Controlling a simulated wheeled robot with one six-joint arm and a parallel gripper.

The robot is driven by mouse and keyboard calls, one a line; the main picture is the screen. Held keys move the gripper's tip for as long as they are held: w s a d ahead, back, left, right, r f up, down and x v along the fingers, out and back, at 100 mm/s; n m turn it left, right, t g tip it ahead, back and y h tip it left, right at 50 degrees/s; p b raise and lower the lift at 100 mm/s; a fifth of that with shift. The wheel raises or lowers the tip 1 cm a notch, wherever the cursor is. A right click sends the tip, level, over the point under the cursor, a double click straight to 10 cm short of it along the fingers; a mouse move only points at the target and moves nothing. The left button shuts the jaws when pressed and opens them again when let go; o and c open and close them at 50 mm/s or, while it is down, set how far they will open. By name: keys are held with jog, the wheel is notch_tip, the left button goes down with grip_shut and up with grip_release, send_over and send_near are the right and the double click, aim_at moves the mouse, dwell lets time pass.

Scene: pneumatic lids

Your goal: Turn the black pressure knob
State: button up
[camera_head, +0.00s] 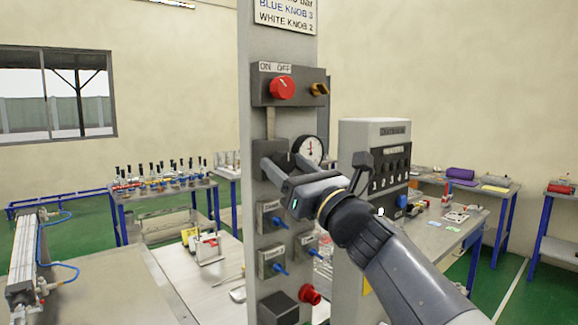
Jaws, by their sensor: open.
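My gripper (281,161) is open in front of the grey column, just left of the round white pressure gauge (311,149). Its two fingers reach up and left toward a dark grey housing (270,147) on the column. The black pressure knob cannot be made out clearly; a dark shape shows between the fingers, and my gripper and wrist cover much of that spot. I cannot tell whether the fingers touch anything.
Above is a panel with a red ON/OFF knob (282,87) and a brass-coloured piece (319,90). Blue-knob valves (273,220) and a red button (310,294) sit below. A grey cabinet (372,140) stands right, a metal worktable (95,285) left.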

jog(key=shift+c, duration=0.5)
jog(key=c, duration=0.9)
jog(key=shift+f+n+b, duration=0.1)
jog(key=shift+n+b, duration=0.25)
jog(key=shift+n, duration=0.05)
jog(key=n+g+y+b, duration=0.1)
jog(key=n, duration=0.1)
jog(key=shift+w+d+n+y+b, duration=0.1)
jog(key=shift+d+n+y+b, duration=0.05)
jog(key=shift+n+y+b, duration=0.2)
jog(key=n+g+y+b, duration=0.1)
jog(key=n, duration=0.3)
jog(key=shift+g, duration=0.4)
jog(key=n+g+y+b, duration=0.1)
jog(key=n+g, duration=0.1)
jog(key=n, duration=0.2)
jog(key=shift+w+d+n, duration=0.1)
jog(key=shift+n, duration=0.25)
jog(key=shift+r+n+g, duration=0.15)
jog(key=shift+n+g, duration=0.3)
jog(key=shift+n, duration=0.5)
jog(key=shift+r+n+g, duration=0.1)
jog(key=shift+n+g, duration=0.35)
jog(key=shift+n, duration=0.5)
